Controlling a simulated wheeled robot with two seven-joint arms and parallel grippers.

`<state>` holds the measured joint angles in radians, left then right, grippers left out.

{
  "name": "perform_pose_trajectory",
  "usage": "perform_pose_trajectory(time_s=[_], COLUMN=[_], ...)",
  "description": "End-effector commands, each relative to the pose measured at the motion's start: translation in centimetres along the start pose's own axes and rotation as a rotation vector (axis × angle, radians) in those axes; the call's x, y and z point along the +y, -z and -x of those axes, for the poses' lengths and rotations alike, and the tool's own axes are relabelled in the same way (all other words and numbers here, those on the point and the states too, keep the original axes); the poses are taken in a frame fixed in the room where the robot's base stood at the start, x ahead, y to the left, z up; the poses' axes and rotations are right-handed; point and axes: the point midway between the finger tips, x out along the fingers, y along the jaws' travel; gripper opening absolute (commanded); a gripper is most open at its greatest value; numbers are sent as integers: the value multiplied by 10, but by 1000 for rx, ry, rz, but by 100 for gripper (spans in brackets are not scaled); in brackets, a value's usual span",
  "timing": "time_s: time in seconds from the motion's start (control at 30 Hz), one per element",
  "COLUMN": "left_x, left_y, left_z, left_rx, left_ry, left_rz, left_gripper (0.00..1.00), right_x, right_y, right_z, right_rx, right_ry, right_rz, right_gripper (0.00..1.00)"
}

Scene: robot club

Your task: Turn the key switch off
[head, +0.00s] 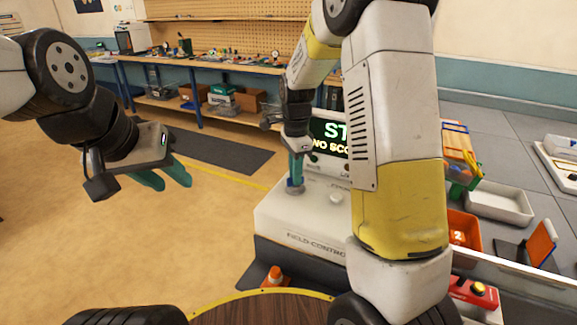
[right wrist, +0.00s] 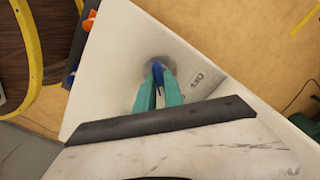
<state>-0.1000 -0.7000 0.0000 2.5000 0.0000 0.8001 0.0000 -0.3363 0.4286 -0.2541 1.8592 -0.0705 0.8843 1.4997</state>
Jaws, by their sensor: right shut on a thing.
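The white field control box (head: 310,225) stands in the middle of the head view. Its key switch has a blue key (right wrist: 157,74) in a round grey collar (right wrist: 160,62) on the box top. My right gripper (head: 295,180) reaches down to the box top, and its teal fingers (right wrist: 158,90) are shut on the blue key. The fingers hide part of the key, and its exact turn angle is hard to tell. My left gripper (head: 168,180) hangs at the left over the floor, its teal fingers apart and empty, away from the box.
An orange cone (head: 274,277) stands at the front of the box. Floor at left is clear.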

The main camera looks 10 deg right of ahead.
Motion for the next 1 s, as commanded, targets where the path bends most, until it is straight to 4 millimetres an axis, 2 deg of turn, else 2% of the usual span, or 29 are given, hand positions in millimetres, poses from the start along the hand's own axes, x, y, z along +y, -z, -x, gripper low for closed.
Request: perform_pose_trajectory(time_s=[0.37,1.0], left_x=[0,0], left_y=[0,0], left_z=[0,0], left_rx=[0,0], left_ry=[0,0], left_rz=[0,0], left_gripper=[36,36], right_x=[0,0], right_y=[0,0], right_z=[1,1], right_rx=[0,0], right_ry=[2,2], right_rz=[233,841], right_gripper=[0,0])
